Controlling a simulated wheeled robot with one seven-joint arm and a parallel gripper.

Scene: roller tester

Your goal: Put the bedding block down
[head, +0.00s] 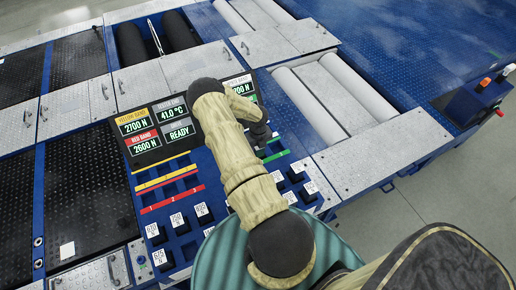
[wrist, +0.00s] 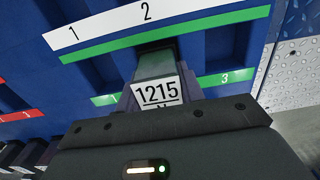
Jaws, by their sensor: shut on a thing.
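The bedding block (wrist: 157,92) is a dark grey block with a white label reading 1215 N, seen in the wrist view. My gripper (wrist: 158,78) is shut on it. The block's far end is at the green-band slot under the number 2 on the white strip (wrist: 145,15). I cannot tell whether it is in the slot or just above it. In the head view my gripper (head: 262,131) is over the green band (head: 276,155) at the panel's right side, and my arm hides the block there.
Several labelled blocks stand in holders at the panel's near edge, such as an 850 N block (head: 202,211). Display screens (head: 180,131) lie behind the yellow and red bands. Another green-band slot (wrist: 221,45) beside the block looks empty. Rollers (head: 344,87) lie beyond the panel.

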